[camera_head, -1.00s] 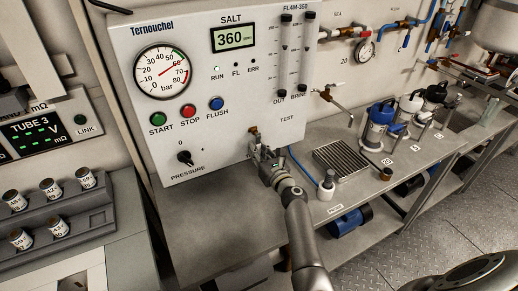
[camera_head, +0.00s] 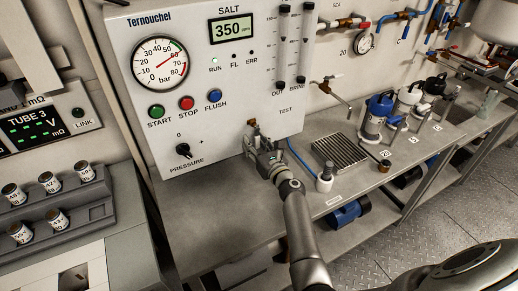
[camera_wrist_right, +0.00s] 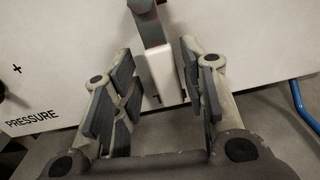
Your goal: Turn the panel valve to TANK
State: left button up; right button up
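The panel valve (camera_head: 251,125) is a small brownish fitting low on the white panel's right part, left of the TEST label (camera_head: 285,110). My right gripper (camera_head: 258,145) is at it and hides most of it. In the right wrist view, a grey lever with a pale block (camera_wrist_right: 160,72) reaches down between the two fingers of my right gripper (camera_wrist_right: 160,95). The fingers stand apart, with a clear gap to the left finger; the block is close to the right finger, and contact cannot be told. The valve's pointer and TANK label cannot be made out. My left gripper is not in view.
The PRESSURE knob (camera_head: 183,150) is left of the gripper, below the START, STOP and FLUSH buttons (camera_head: 214,96). On the bench (camera_head: 215,228) are a metal grate (camera_head: 340,152), a white bottle (camera_head: 324,180) and a blue hose (camera_head: 299,155). The bench's near left is clear.

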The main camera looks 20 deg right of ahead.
jog(key=s, duration=1.2)
jog(key=shift+w+d, duration=0.1)
